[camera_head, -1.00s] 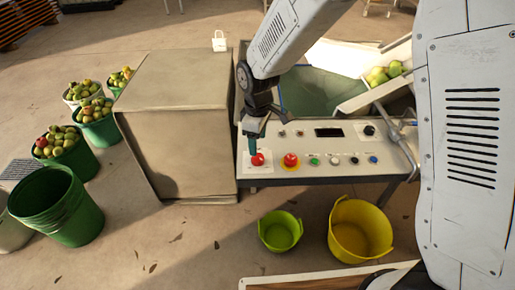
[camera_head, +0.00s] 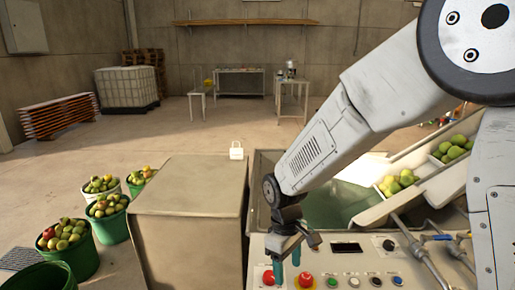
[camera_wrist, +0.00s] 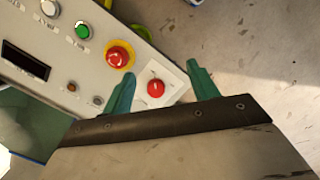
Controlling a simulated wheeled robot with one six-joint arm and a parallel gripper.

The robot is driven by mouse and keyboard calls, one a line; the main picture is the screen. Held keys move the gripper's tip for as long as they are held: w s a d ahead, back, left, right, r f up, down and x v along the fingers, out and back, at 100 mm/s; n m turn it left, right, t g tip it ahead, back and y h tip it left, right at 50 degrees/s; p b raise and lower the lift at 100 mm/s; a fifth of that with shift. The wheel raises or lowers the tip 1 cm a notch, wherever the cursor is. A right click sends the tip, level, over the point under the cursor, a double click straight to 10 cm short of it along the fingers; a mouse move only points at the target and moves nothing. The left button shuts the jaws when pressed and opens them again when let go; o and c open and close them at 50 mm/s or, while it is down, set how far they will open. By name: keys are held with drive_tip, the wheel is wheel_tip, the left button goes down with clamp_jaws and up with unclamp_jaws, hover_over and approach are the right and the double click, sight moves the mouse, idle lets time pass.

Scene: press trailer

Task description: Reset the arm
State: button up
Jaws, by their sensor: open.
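My gripper (camera_head: 288,268) is above the left end of the control panel (camera_head: 325,262), its fingers pointing down. In the wrist view my gripper (camera_wrist: 163,88) shows two green fingers spread apart with nothing held between them. The red knob (camera_wrist: 156,88) on a white plate shows in the gap between the fingers; it also shows in the head view (camera_head: 268,277). A red emergency button with a yellow ring (camera_wrist: 118,56) is beside it, also in the head view (camera_head: 305,281). I cannot tell whether a finger touches the panel.
A large beige box (camera_head: 190,215) stands left of the panel. Green buckets of apples (camera_head: 68,248) are at the far left. A chute with green apples (camera_head: 455,147) is on the right. Pipes (camera_head: 425,265) rise at the panel's right. Open floor lies behind.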

drive_tip(key=s+d+r+m+t, duration=0.3)
drive_tip(key=s+d+r+m, duration=0.7)
drive_tip(key=s+d+r, duration=0.8)
drive_tip(key=s+d, duration=0.1)
drive_tip(key=s, duration=0.2)
drive_tip(key=shift+s+r+y, duration=0.3)
drive_tip(key=shift+s+y, duration=0.05)
drive_tip(key=shift+y, duration=0.05)
